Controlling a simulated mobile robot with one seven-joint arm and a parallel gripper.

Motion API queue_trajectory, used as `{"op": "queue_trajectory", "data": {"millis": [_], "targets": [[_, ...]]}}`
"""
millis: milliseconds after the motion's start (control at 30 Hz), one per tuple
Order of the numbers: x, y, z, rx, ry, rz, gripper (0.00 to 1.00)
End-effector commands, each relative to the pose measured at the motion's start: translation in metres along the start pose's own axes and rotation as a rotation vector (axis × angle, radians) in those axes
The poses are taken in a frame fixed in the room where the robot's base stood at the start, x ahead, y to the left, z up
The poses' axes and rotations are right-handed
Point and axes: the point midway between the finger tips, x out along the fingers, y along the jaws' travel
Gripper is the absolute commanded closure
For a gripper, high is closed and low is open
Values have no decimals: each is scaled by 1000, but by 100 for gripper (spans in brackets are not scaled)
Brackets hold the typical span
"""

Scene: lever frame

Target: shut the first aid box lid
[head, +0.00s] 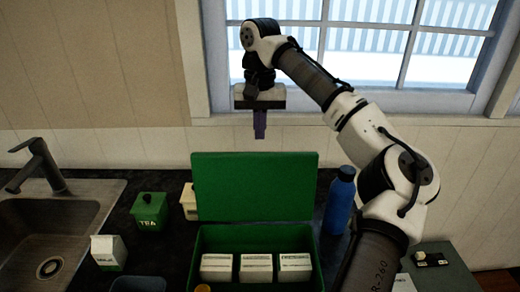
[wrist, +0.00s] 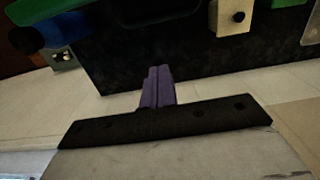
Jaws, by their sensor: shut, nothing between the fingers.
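The green first aid box (head: 208,240) stands open on the dark counter, with several white packs inside. Its green lid (head: 255,187) stands raised at the back of the box. A green edge at the top left of the wrist view, likely the lid (wrist: 65,6), shows only in part. My gripper (head: 260,136) is above the lid's top edge in the head view, pointing down, apart from it. Its purple fingers (wrist: 158,75) are together and empty in the wrist view, over the strip of counter by the wall.
A blue bottle (head: 339,202) stands close right of the box. A cream container (head: 188,202) and a green tea tin (head: 149,210) stand to its left. A white carton (head: 108,252) is by the sink (head: 50,235). The window (head: 370,45) and wall are behind.

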Motion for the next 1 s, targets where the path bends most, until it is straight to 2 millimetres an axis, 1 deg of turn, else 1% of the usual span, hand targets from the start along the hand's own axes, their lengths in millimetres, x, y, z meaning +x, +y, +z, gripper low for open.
{"op": "queue_trajectory", "data": {"millis": [33, 233, 300, 400, 533, 700, 1000], "targets": [[10, 0, 0, -2, -2, -1, 100], [52, 1, 1, 1, -2, 1, 100], [45, 1, 10, -1, 4, 2, 100], [42, 1, 23, 0, 2, 2, 100], [39, 1, 33, 0, 2, 2, 100], [39, 0, 38, 0, 1, 0, 100], [40, 0, 38, 0, 2, 0, 100]]}}
